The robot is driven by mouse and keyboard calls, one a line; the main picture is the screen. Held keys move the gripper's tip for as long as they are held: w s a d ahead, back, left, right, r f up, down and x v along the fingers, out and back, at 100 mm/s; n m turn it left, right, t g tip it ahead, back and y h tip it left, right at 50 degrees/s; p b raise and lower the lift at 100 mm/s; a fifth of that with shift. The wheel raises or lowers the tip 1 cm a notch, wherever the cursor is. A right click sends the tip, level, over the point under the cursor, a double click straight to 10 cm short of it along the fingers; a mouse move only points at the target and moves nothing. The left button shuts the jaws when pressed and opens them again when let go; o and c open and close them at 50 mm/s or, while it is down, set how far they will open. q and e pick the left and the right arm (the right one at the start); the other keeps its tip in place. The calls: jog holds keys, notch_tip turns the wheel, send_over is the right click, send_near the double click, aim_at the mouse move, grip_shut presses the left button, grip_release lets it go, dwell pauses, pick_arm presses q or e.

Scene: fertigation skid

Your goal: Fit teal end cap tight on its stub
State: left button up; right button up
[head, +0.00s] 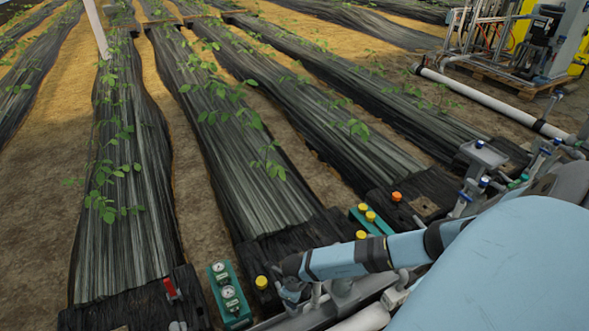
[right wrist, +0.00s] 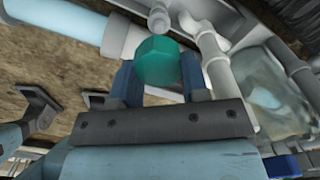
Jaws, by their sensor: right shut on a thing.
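The teal end cap (right wrist: 158,60) shows in the right wrist view as a faceted cap between the two blue fingers of my right gripper (right wrist: 159,75). The gripper is shut on it. White pipe fittings lie just behind the cap; its stub is hidden, so I cannot tell how far the cap sits on it. In the head view my right arm reaches in from the right to the skid at the bottom, and the cap cannot be made out there. My left gripper is not in view.
White pipework (right wrist: 215,60) and a clear-walled housing (right wrist: 268,90) crowd the right of the gripper in the wrist view. In the head view a teal gauge block (head: 229,293) and a teal block with yellow caps (head: 371,219) stand close to my arm. Plant rows lie beyond.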

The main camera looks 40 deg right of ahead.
jog(key=n+b, duration=0.1)
jog(key=n, duration=0.1)
jog(key=f+n+b, duration=0.1)
jog(key=shift+d+n, duration=0.15)
jog(key=shift+n, duration=0.25)
jog(key=shift+f+n, duration=0.35)
jog(key=shift+n, duration=0.15)
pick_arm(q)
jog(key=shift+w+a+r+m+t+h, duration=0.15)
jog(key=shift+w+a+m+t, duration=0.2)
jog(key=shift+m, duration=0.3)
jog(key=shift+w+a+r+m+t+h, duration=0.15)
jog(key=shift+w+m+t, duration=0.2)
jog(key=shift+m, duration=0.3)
pick_arm(e)
jog(key=shift+f, duration=0.8)
jog(key=shift+f, duration=0.6)
jog(key=shift+f, duration=0.3)
jog(key=shift+f, duration=0.3)
jog(key=o, duration=0.6)
jog(key=shift+c, duration=0.2)
